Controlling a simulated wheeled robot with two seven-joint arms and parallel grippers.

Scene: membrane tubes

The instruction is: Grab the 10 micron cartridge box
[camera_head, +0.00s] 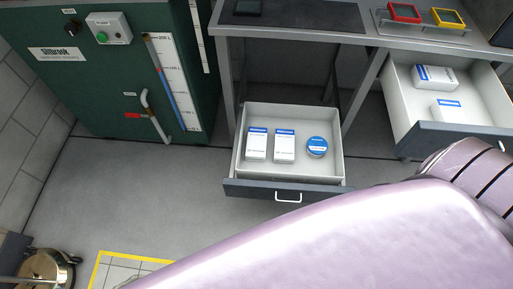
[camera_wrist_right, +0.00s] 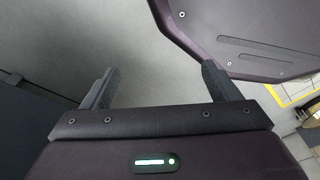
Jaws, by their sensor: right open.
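Two white boxes with blue labels stand side by side in the open middle drawer (camera_head: 237,170) in the head view, a left box (camera_head: 256,145) and a right box (camera_head: 284,147). Their print is too small to read, so I cannot tell which is the 10 micron cartridge box. Two similar boxes, one at the back (camera_head: 434,78) and one in front (camera_head: 447,110), lie in the open right drawer (camera_head: 400,100). My right gripper (camera_wrist_right: 158,80) is open and empty in the right wrist view, with bare floor between its fingers. No box shows there. My left gripper is not in view.
A round blue-topped tin (camera_head: 317,147) sits beside the boxes in the middle drawer. A bench (camera_head: 290,35) stands above the drawers. A green tank cabinet (camera_head: 110,80) stands left. Grey floor (camera_head: 130,205) is clear. My lilac arm covers the lower right.

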